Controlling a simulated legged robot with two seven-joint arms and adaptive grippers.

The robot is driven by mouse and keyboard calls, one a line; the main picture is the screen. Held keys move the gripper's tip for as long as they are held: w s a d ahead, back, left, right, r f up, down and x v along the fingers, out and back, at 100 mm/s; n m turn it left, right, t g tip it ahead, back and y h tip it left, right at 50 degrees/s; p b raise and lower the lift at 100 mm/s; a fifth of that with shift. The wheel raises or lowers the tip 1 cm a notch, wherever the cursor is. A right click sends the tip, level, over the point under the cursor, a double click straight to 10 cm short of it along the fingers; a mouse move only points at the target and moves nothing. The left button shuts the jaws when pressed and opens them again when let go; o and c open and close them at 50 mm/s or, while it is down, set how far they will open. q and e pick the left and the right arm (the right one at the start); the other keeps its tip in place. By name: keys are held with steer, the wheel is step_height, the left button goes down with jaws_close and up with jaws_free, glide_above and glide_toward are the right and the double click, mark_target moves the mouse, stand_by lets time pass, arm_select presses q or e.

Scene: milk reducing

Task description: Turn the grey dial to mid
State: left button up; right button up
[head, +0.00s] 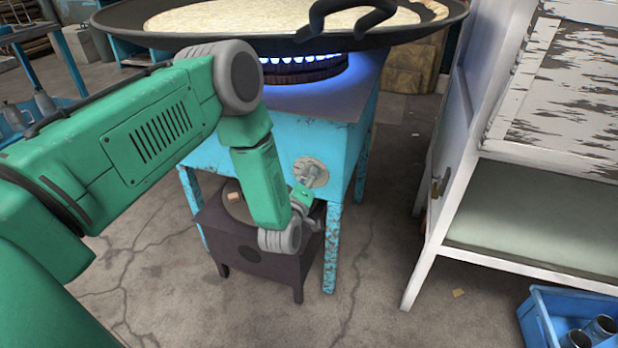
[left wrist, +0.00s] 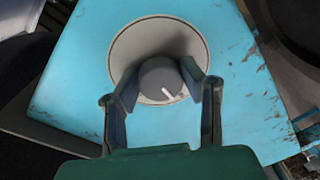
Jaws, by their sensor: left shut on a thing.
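The grey dial (left wrist: 160,80) sits on a round pale plate (left wrist: 130,50) on the blue stove's front panel. A white mark on the dial points to the lower right in the left wrist view. My left gripper (left wrist: 160,88) is shut on the dial, with one finger on each side of it. In the head view the pale plate (head: 311,170) shows on the blue stove (head: 340,135), and my left gripper (head: 303,194) reaches it from below. The dial is mostly hidden there. My right gripper is not in view.
A wide black pan (head: 255,43) of pale liquid stands over the lit blue burner (head: 305,66).

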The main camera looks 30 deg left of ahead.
arm_select(q)
steer(key=shift+s+a+f, duration=0.1)
steer(key=shift+f, duration=0.05)
steer(key=o, duration=1.2)
steer(key=shift+c, duration=0.2)
steer(key=v, duration=1.2)
steer(key=shift+f, duration=0.1)
